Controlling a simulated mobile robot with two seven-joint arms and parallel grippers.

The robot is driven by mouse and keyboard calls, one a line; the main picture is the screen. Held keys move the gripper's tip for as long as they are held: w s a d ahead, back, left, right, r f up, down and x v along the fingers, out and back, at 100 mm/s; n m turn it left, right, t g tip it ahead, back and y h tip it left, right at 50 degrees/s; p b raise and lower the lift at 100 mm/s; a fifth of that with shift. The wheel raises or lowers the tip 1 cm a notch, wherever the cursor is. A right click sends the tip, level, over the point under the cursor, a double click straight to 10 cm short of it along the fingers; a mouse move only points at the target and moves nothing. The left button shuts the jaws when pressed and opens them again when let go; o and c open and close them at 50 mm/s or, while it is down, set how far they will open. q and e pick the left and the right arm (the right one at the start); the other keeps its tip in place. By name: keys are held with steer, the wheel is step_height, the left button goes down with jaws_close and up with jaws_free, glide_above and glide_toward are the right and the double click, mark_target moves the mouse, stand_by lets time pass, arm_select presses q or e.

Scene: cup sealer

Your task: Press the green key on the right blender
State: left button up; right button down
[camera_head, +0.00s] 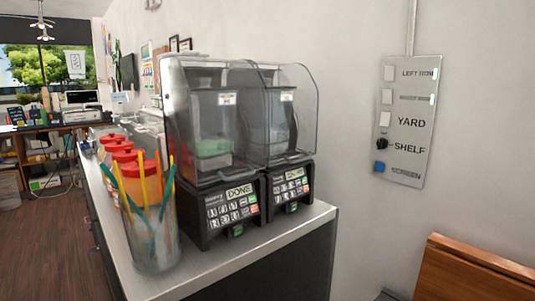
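Two dark blenders with clear hoods stand side by side on the counter. The right blender (296,201) is against the wall side, with a lit display and a keypad on its front. A small green key (306,180) shows at the right of its keypad, above a reddish one. Another small green spot shows low on its base front. The left blender (212,219) has a similar panel, and its display reads DONE. The right display's text is too small to read surely. Neither of my grippers is in view.
A clear container (152,236) of coloured sticks stands in front of the left blender. Several red-lidded jars (118,147) line the counter (203,272) at left. A wall switch panel (408,122) hangs at right, above a wooden piece (470,272). The space before the right blender looks clear.

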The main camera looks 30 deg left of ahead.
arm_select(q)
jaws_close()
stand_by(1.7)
